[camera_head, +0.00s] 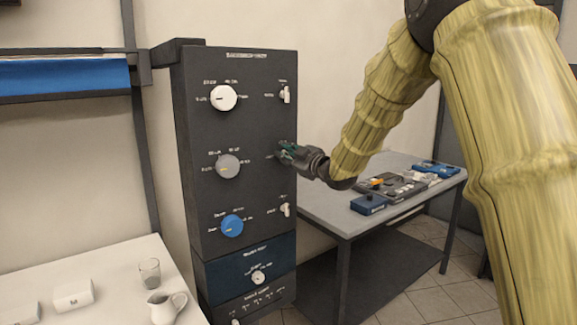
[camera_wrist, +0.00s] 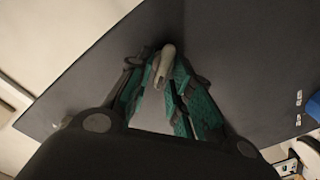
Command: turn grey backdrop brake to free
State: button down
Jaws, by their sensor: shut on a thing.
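The dark control cabinet (camera_head: 257,120) has white, grey and blue dials in a column, with a small brake lever to the right of each row. The grey dial (camera_head: 228,165) is in the middle row. My gripper (camera_head: 284,153) is at the right of that row and covers the grey brake in the head view. In the wrist view, the pale brake lever (camera_wrist: 165,62) sits between the teal-padded fingers of my gripper, which are shut on it. The labels beside it are too small or hidden to read.
The white-row brake (camera_head: 285,94) is above my gripper and the blue-row brake (camera_head: 285,210) below it. A grey table (camera_head: 335,205) with devices stands to the right. A white table (camera_head: 115,285) with a glass and a jug is at lower left.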

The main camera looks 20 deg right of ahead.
jog(key=n+b, duration=0.6)
jog(key=b, duration=0.1)
jog(key=f+n+b, duration=0.1)
jog(key=n+b, duration=0.3)
jog(key=shift+s+a, duration=0.1)
jog(key=shift+a, duration=0.1)
dwell(0.4)
jog(key=c, duration=1.5)
grip_release()
jog(key=v, duration=1.2)
